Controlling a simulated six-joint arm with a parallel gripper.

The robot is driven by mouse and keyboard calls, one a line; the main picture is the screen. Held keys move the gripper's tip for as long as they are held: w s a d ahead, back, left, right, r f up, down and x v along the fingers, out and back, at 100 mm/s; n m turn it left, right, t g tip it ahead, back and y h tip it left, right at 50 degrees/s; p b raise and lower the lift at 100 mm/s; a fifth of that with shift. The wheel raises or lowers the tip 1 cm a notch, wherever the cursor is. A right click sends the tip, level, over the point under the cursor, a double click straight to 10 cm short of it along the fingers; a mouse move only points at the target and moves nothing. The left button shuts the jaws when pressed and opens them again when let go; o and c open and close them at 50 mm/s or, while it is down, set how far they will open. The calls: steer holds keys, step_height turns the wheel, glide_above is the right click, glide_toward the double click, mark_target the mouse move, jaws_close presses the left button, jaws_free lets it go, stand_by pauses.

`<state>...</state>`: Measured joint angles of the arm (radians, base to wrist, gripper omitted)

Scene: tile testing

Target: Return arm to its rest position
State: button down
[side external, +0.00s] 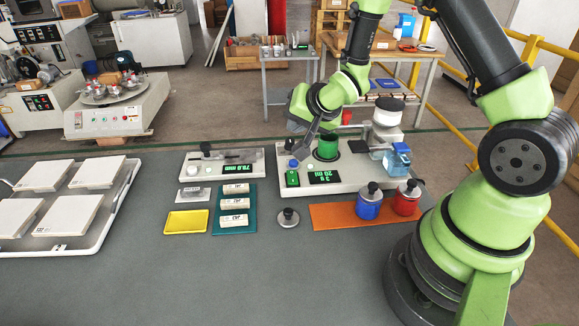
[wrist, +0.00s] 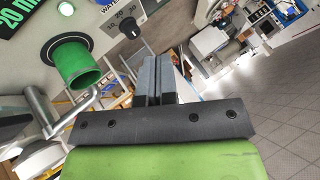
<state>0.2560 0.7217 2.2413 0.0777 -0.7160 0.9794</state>
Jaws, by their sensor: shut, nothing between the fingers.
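My gripper (side external: 304,148) is shut and empty. It points down and left, just above the back of the larger testing machine (side external: 268,160). In the wrist view its two dark fingers (wrist: 158,78) are pressed together with nothing between them. The machine's green cylinder (side external: 327,147) stands close to the right of the gripper; it also shows in the wrist view (wrist: 74,62), left of the fingers. My fingertips look apart from the machine, but the exact gap is hard to tell.
The green readout (side external: 325,177) shows 20 mm. Blue (side external: 369,205) and red (side external: 407,200) containers stand on an orange mat (side external: 325,217). A teal tray (side external: 234,226) holds several specimens; a yellow tray (side external: 186,222) and a tile tray (side external: 105,228) lie left. The front tabletop is clear.

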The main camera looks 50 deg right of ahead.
step_height(320, 180, up, 9)
steer(key=s+a+n, duration=0.1)
steer(key=s+a, duration=0.1)
steer(key=s+a+r+n+g+y, duration=0.1)
steer(key=s+a+r+n, duration=0.2)
steer(key=s, duration=0.6)
steer(key=s+a+r+n+y, duration=0.2)
steer(key=s+a+r, duration=0.4)
steer(key=s, duration=0.4)
steer(key=shift+s+r+n+g+y, duration=0.3)
steer(key=shift+r+n+g, duration=0.1)
steer(key=shift+r, duration=0.35)
